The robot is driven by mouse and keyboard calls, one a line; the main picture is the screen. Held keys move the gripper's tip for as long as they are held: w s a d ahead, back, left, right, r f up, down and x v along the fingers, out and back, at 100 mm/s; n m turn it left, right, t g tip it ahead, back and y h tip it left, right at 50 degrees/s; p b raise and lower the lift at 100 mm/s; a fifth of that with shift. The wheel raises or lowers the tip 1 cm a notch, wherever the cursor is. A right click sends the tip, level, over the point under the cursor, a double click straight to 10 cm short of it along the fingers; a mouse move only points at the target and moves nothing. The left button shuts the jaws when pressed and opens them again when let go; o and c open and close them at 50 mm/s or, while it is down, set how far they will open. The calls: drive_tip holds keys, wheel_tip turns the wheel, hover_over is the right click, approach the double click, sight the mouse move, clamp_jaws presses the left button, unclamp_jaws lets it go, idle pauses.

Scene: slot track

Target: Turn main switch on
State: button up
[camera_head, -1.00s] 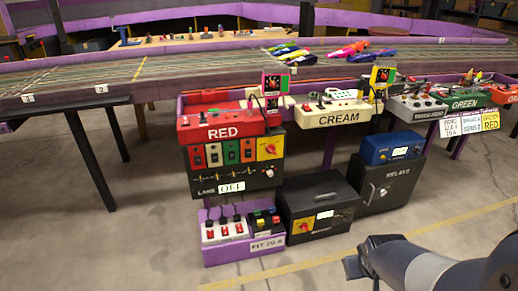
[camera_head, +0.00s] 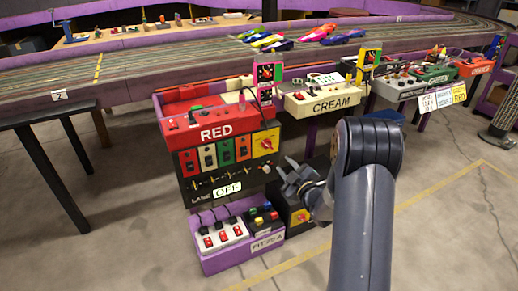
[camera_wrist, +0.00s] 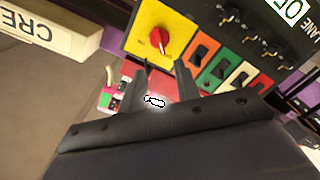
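A rotary switch with a red knob on a yellow plate (camera_head: 267,142) is at the right end of the RED control panel. It also shows in the wrist view (camera_wrist: 165,26), just beyond the fingertips. A second red-knobbed rotary switch on yellow (camera_head: 300,215) is on the black box on the floor. I cannot tell by a label which is the main switch. My gripper (camera_head: 284,176) is in front of the panel's lower right, below the upper yellow switch. In the wrist view my gripper (camera_wrist: 163,69) has its two fingers apart, with nothing between them.
The CREAM panel (camera_head: 330,105) is to the right. The floor in front is clear.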

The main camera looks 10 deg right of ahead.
sight(268, 146)
drive_tip(key=b+x, duration=0.2)
drive_tip(key=x, duration=0.9)
drive_tip(key=shift+s, duration=0.1)
clamp_jaws()
